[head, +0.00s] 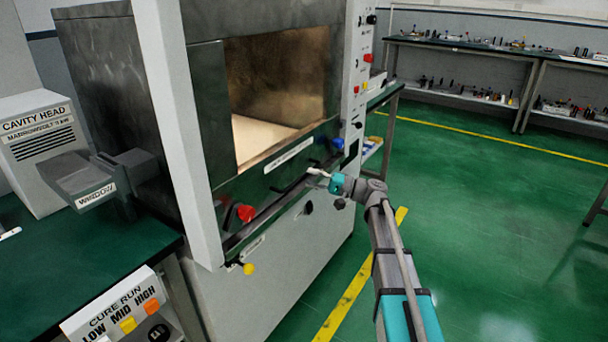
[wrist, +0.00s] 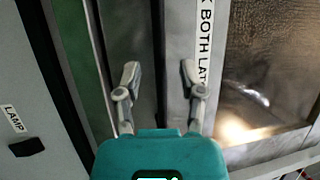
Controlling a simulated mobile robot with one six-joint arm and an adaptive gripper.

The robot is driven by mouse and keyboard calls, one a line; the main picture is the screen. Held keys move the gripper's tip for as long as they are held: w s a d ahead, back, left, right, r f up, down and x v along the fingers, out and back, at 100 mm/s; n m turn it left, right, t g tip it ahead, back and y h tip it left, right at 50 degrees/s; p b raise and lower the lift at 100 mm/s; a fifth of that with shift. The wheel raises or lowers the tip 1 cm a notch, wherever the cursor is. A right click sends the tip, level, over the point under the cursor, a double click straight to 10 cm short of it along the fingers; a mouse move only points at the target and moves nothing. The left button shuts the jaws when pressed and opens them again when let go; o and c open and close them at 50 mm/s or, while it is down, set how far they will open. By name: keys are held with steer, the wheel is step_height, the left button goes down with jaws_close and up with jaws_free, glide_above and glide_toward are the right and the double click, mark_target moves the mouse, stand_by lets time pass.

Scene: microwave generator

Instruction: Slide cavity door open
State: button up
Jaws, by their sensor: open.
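The cavity door (head: 210,110) is a dark panel on the front of the tall machine, around a brown-lit window (head: 278,85). A white label (head: 288,155) runs along its lower edge. In the wrist view the label (wrist: 204,38) reads "K BOTH LAT", beside the mesh-textured window (wrist: 262,75). My gripper (head: 318,176) is at the machine's front, just below the door's lower right part. In the wrist view my gripper (wrist: 160,78) is open, its fingers apart over a dark strip and a grey edge. I cannot tell whether they touch anything. No handle is clear between them.
A red knob (head: 246,213) and a yellow knob (head: 248,268) stick out at the machine's lower left. A blue knob (head: 338,144) is above my gripper. A green bench (head: 110,245) with a cavity head box (head: 40,150) stands left. Green floor (head: 480,200) is clear at right.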

steer(key=shift+x, duration=1.3)
steer(key=shift+c, duration=0.2)
jaws_close()
